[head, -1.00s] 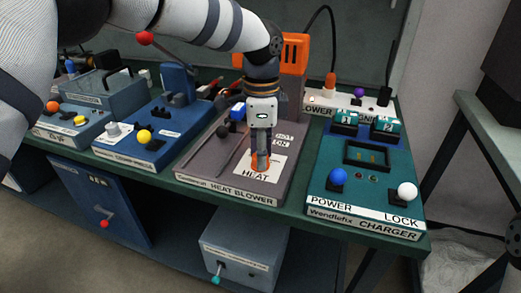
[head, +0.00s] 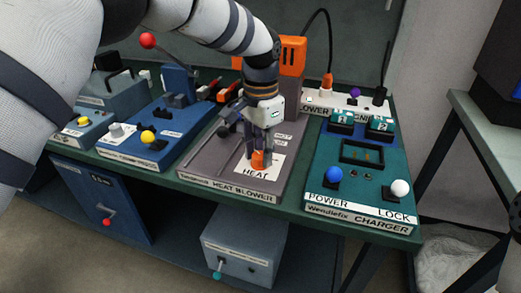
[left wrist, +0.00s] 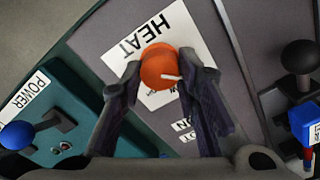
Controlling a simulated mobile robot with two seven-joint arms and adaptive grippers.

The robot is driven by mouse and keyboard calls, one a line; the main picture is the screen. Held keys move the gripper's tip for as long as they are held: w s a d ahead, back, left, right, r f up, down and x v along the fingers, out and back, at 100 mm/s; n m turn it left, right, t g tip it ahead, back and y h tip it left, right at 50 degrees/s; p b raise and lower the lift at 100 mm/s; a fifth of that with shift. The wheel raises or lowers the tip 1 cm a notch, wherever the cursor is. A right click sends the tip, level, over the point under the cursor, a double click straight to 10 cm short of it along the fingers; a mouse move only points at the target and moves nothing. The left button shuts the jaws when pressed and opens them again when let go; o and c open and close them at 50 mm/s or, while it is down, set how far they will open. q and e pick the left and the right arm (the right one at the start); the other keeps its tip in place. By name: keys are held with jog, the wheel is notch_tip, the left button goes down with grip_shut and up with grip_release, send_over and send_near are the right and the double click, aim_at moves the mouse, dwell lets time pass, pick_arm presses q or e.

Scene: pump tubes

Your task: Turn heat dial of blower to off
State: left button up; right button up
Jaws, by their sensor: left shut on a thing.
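The heat blower (head: 225,180) is a grey panel on the green bench. Its orange heat dial (head: 258,160) sits on a white label marked HEAT. In the left wrist view the dial (left wrist: 160,66) is round with a white pointer mark, which points to the right and slightly down. My left gripper (head: 260,150) points down over the dial, with its two fingers shut on either side of it. The left wrist view shows both fingertips (left wrist: 168,75) against the dial's sides. Part of the setting labels is hidden by the fingers and dial. My right gripper is not in view.
The teal charger (head: 350,215) with blue and white knobs stands right of the blower. A blue panel (head: 150,135) with a yellow knob stands left. A black-knobbed lever (left wrist: 300,60) and a blue-red switch (left wrist: 305,122) are close to the gripper.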

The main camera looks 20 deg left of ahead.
aim_at(261, 154)
pick_arm(q)
jog(key=shift+f, duration=0.1)
dwell(0.4)
jog(key=o, duration=1.2)
notch_tip(261, 154, up, 12)
jog(key=shift+r, duration=0.1)
